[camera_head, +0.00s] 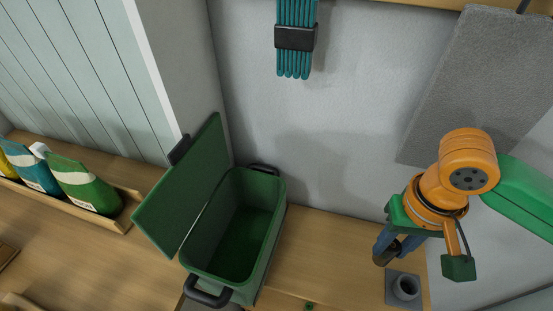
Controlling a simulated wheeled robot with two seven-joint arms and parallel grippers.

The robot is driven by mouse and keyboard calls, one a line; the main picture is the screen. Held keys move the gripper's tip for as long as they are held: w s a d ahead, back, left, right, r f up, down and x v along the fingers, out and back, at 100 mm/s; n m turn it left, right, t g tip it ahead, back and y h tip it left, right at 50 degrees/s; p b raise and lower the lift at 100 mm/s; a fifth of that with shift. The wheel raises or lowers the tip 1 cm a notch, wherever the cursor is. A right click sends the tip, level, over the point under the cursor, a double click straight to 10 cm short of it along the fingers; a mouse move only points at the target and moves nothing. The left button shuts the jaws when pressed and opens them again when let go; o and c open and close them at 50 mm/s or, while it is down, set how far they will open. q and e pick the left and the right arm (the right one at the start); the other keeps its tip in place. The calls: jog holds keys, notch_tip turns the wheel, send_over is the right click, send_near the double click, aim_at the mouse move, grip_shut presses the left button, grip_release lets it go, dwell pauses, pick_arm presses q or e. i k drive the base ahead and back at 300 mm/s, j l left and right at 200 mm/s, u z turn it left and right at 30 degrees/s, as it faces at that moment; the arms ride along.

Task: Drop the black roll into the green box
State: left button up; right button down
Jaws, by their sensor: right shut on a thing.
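The green box (273,232) stands on the wooden counter with its hinged lid (180,195) swung open to the left. Its inside looks empty. My right gripper (396,247) points down over the counter to the right of the box, apart from it. It is shut on the black roll (386,256), a small dark cylinder partly hidden by the fingers. My left gripper is not in view.
A grey square base with a round cup (405,289) sits just below my right gripper. Teal strands in a black band (295,38) hang on the wall. Counter between box and gripper is mostly clear.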

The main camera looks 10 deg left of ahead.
aim_at(252, 248)
jog(key=u, duration=0.75)
jog(key=k+u, duration=0.15)
jog(key=i+l, duration=0.3)
jog(key=l+u, duration=0.05)
jog(key=l, duration=0.05)
